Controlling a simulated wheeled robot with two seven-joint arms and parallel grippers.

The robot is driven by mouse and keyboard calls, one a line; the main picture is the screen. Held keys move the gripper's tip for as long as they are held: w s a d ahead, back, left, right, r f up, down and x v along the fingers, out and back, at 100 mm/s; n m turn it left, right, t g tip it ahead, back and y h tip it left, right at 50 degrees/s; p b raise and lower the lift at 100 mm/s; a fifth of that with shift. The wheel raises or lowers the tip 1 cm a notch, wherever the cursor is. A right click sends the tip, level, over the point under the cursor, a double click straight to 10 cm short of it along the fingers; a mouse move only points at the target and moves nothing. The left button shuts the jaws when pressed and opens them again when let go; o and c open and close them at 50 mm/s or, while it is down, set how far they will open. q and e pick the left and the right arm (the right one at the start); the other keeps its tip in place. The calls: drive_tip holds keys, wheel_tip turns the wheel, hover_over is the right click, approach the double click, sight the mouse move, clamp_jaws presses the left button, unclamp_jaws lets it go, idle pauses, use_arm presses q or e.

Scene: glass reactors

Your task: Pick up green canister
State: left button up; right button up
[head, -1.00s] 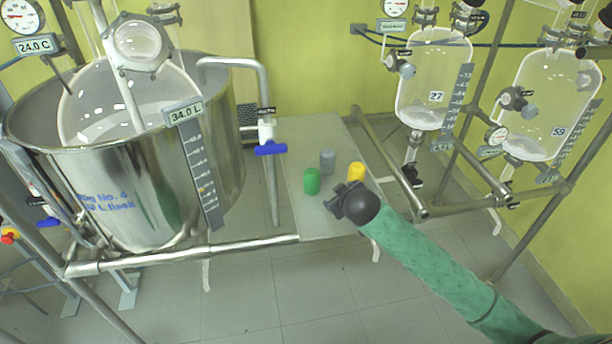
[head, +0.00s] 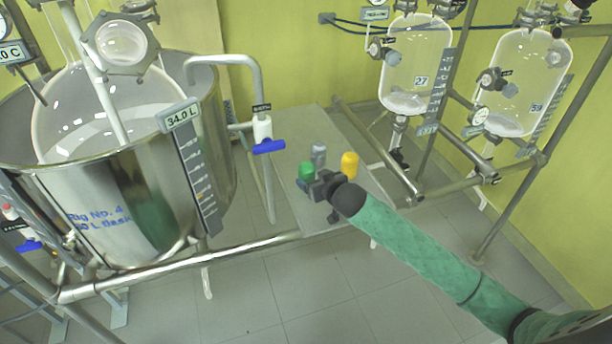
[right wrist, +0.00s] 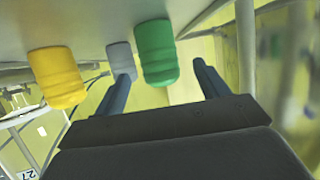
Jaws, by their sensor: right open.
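The green canister (head: 306,170) stands on the grey tabletop (head: 330,126), partly hidden by my right gripper in the head view. My right gripper (head: 309,187) is right at its near side, low over the table. In the right wrist view the picture is upside down. There the green canister (right wrist: 157,52) shows in the gap between the two spread fingers of my right gripper (right wrist: 161,72), which hold nothing. I cannot tell whether a finger touches it. My left gripper is not in view.
A grey canister (head: 319,153) stands just behind the green one, close to one finger in the wrist view. A yellow canister (head: 349,165) stands to the right. A large steel vessel (head: 150,205) is at left. A blue-handled valve (head: 268,146) and glass reactors (head: 416,68) are nearby.

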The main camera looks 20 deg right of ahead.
sight(311, 173)
drive_tip(key=shift+p+x, duration=0.3)
drive_tip(key=shift+x, duration=0.9)
drive_tip(key=shift+w+a+r+p, duration=0.15)
drive_tip(key=shift+w+p, duration=0.3)
drive_tip(key=shift+w, duration=0.55)
drive_tip(key=shift+x, duration=1)
drive_tip(key=shift+w+f, duration=0.35)
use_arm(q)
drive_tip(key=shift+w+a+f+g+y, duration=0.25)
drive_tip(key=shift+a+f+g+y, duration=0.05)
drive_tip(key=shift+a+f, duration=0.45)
use_arm(e)
drive_tip(key=c, duration=1.1)
drive_tip(key=shift+r, duration=0.15)
